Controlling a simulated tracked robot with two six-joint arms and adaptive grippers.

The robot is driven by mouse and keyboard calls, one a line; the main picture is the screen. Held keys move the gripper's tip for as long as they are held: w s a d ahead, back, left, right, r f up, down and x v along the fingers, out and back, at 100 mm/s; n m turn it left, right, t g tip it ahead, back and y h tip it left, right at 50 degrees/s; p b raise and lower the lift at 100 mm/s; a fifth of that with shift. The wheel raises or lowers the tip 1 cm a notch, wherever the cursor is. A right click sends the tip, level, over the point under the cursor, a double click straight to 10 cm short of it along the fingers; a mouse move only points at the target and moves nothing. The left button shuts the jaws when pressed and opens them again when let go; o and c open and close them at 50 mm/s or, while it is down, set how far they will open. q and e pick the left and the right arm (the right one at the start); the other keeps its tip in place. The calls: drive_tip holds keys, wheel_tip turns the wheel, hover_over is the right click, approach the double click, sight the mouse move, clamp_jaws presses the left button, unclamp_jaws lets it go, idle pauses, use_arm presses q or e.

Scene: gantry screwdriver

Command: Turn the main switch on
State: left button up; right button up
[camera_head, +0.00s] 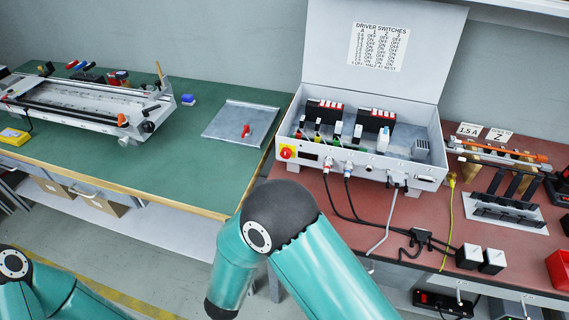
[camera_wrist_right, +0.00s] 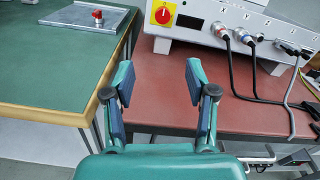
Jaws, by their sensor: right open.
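The main switch (camera_head: 287,152) is a red rotary knob on a yellow square plate, at the left end of the control box's (camera_head: 313,166) front face. It also shows at the top of the right wrist view (camera_wrist_right: 162,14). Its exact knob angle is too small to tell. My right gripper (camera_wrist_right: 158,80) is open and empty. In the right wrist view, its fingers point toward the box, below and apart from the switch. In the head view my right arm stands in front of the table gap and the right gripper is not visible. My left gripper is out of view.
A metal plate with a red knob (camera_head: 246,131) lies on the green table (camera_head: 190,165) at left. Cables (camera_head: 352,205) hang from the box's front onto the red table (camera_head: 320,205). The box lid stands open. A rack (camera_head: 508,212) and black tool holder stand at right.

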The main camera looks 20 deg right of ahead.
sight(285, 157)
drive_tip(key=p+x, duration=0.1)
drive_tip(key=x, duration=0.4)
drive_tip(key=p+x, duration=0.1)
drive_tip(key=x, duration=1)
drive_tip(key=shift+w+d+r+p, duration=0.2)
drive_tip(key=shift+d+r+p, duration=0.2)
clamp_jaws()
